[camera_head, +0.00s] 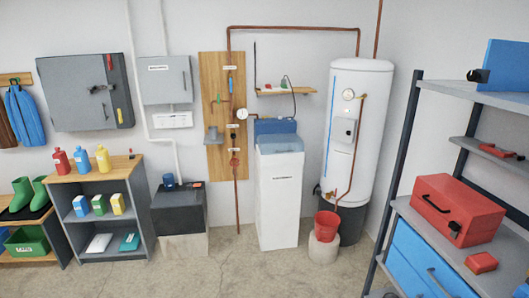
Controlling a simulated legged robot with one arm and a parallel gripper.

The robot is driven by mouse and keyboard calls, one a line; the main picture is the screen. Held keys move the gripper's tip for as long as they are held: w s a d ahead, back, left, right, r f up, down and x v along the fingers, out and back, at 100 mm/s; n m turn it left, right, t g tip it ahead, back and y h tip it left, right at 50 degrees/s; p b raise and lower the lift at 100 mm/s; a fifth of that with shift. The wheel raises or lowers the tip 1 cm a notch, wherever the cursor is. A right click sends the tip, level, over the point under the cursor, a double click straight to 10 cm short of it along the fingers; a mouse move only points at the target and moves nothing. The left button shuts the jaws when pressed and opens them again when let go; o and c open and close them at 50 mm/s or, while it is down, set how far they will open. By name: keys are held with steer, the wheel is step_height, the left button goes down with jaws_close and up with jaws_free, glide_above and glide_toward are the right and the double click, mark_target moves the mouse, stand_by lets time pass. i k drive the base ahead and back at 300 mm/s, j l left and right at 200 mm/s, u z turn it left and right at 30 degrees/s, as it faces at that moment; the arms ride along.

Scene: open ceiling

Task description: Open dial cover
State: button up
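A tall white cylindrical tank (372,90) stands upright in the back right corner. A light grey rectangular panel (344,130) sits on its front, with a small dark spot on it. It looks like a closed cover, but it is too small to tell for sure. A round white gauge (348,94) is on the tank just above the panel. Another round gauge (241,114) is on the wooden pipe board (211,75). I cannot tell which of these the task's dial cover is. My gripper is not in view.
A white softener unit (280,200) stands left of the tank. A red bucket (327,225) on a pedestal is at the tank's front. A grey shelf rack (475,93) with a red toolbox (457,208) fills the right. Concrete floor (225,270) in front is clear.

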mark_target(342, 130)
steer(key=i, duration=1.8)
steer(key=i+z, duration=0.15)
steer(key=i, duration=0.3)
steer(key=i+j+z, duration=0.15)
steer(key=i, duration=0.35)
steer(key=i+j+z, duration=0.15)
steer(key=i, duration=0.3)
steer(key=i+j+z, duration=0.15)
steer(key=i, duration=0.3)
